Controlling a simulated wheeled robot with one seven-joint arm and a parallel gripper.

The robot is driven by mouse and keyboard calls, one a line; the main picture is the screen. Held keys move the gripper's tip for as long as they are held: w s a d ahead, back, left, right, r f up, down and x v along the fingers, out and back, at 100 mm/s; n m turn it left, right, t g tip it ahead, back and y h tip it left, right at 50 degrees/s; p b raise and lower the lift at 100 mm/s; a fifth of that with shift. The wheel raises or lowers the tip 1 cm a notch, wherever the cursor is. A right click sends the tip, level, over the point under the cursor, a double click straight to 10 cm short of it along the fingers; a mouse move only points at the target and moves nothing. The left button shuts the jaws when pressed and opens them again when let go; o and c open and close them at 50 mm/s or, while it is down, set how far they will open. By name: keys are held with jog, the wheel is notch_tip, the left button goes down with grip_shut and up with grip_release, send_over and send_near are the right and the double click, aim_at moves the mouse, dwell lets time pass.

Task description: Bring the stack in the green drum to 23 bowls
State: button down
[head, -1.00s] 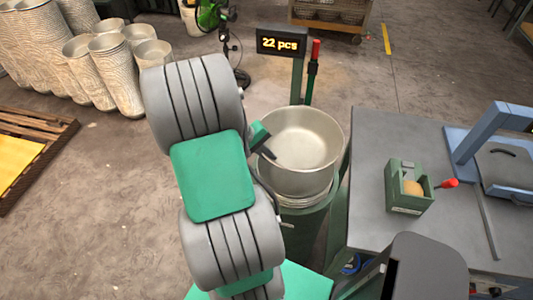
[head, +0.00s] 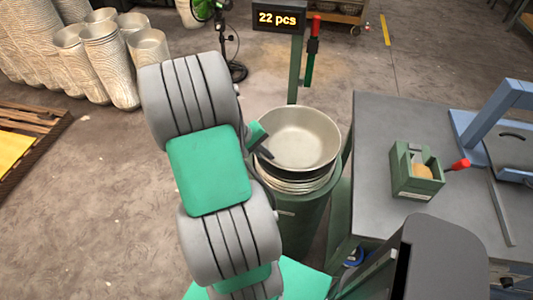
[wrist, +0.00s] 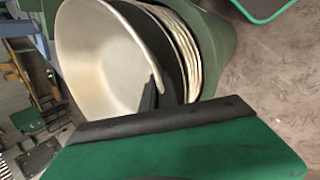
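A metal bowl (head: 300,138) is at the top of the green drum (head: 310,218), its lower part inside the stack of bowls (head: 296,187). A dark gap shows between its rim and the stack's rims. In the wrist view the bowl (wrist: 95,55) shows its pale inside beside the stacked rims (wrist: 186,45). My gripper (head: 262,147) is shut on the left side of the bowl's rim. In the wrist view a dark finger of my gripper (wrist: 150,98) lies at the rim, inside the bowl. The display (head: 277,18) reads 22 pcs.
Tall stacks of bowls (head: 105,60) stand at the back left, near a wooden pallet (head: 30,140). A grey table (head: 385,125) at right holds a green box (head: 415,172) and a blue frame (head: 490,115). A red-topped post (head: 314,45) rises behind the drum.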

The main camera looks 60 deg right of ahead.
jog(key=shift+f+b, duration=0.3)
jog(key=shift+f, duration=0.45)
jog(key=shift+s+a, duration=0.1)
jog(key=shift+s, duration=0.05)
jog(key=c, duration=1.6)
grip_release()
jog(key=shift+a, duration=0.1)
jog(key=shift+f, duration=0.1)
jog(key=v, duration=0.8)
